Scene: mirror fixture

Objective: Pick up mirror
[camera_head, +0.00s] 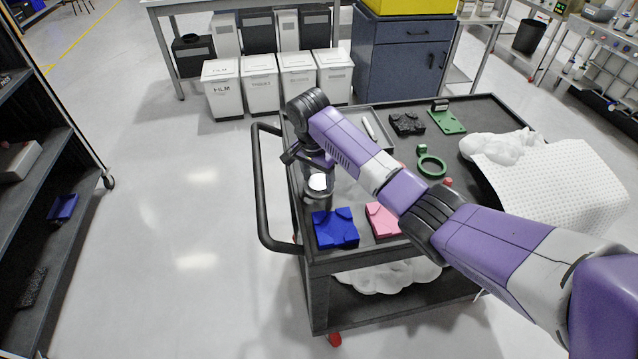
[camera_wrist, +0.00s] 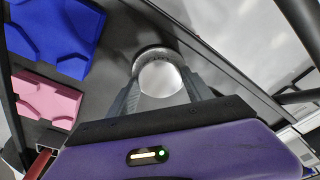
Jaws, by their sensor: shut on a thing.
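The mirror (camera_wrist: 161,78) is a round, bright disc in a dark ring-like mount. In the wrist view it sits between the two fingers of my gripper (camera_wrist: 162,92), which is shut on it. In the head view the mirror (camera_head: 318,182) shows as a small white round spot at my gripper (camera_head: 318,190), over the left end of the black cart top (camera_head: 467,190). Whether the mirror touches the cart top cannot be told. Part of the mount is hidden by my fingers.
A blue block (camera_head: 335,228) and a pink block (camera_head: 383,219) lie near the front edge. A green ring (camera_head: 432,166), a black part (camera_head: 407,124), a green plate (camera_head: 447,121) and white wrapping (camera_head: 500,146) lie further off. The cart's handle (camera_head: 262,190) is at the left.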

